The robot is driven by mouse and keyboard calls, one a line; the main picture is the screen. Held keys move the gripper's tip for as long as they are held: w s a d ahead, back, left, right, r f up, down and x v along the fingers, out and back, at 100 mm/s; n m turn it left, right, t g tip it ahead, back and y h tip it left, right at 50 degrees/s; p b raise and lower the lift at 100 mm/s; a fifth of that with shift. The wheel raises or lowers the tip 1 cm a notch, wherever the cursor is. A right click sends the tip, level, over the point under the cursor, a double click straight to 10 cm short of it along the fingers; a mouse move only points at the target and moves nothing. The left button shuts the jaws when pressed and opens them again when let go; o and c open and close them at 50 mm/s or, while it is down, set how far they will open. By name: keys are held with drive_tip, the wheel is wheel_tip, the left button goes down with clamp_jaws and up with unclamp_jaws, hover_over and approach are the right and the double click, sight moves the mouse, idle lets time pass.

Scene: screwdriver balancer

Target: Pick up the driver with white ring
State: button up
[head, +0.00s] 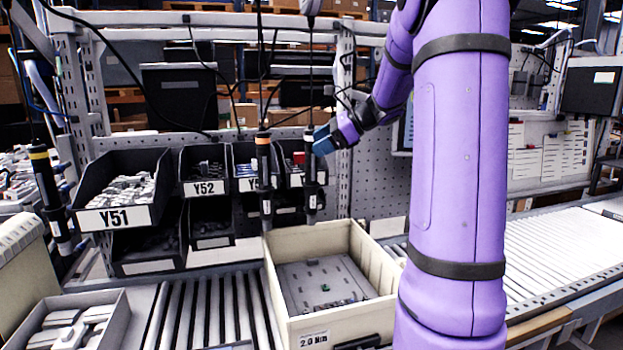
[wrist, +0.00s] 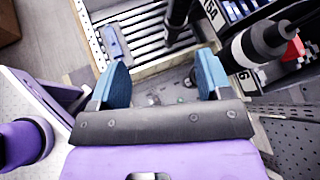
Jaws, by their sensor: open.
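The driver with the white ring (head: 312,172) hangs upright on its cable, the rightmost of the hanging drivers in the head view. In the wrist view a large black driver with a pale band (wrist: 262,43) lies just outside the right finger, not between the fingers; I take it to be the same one. My gripper (head: 323,139) has blue fingers and is near the driver's upper part in the head view, partly overlapping it. The wrist view shows my gripper (wrist: 162,75) open, with nothing held between the fingers. Whether it touches the driver I cannot tell.
A driver with an orange ring (head: 264,163) hangs close to the left, and one with a yellow ring (head: 47,185) hangs far left. A beige crate (head: 292,297) stands below on rollers. Black labelled bins (head: 112,218) stand behind.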

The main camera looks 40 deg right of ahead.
drive_tip(key=d+f+m+t, duration=0.1)
drive_tip(key=d+m+t, duration=0.3)
drive_tip(key=d, duration=0.6)
drive_tip(key=g, duration=0.1)
hover_over(311, 177)
drive_tip(key=w+d, duration=0.1)
drive_tip(key=w, duration=0.1)
drive_tip(key=f, duration=0.3)
drive_tip(key=shift+s+d+f+m, duration=0.15)
drive_tip(key=shift+s+f+m, duration=0.15)
drive_tip(key=shift+f, duration=0.1)
drive_tip(key=shift+c, duration=0.2)
clamp_jaws()
drive_tip(key=shift+r, duration=0.1)
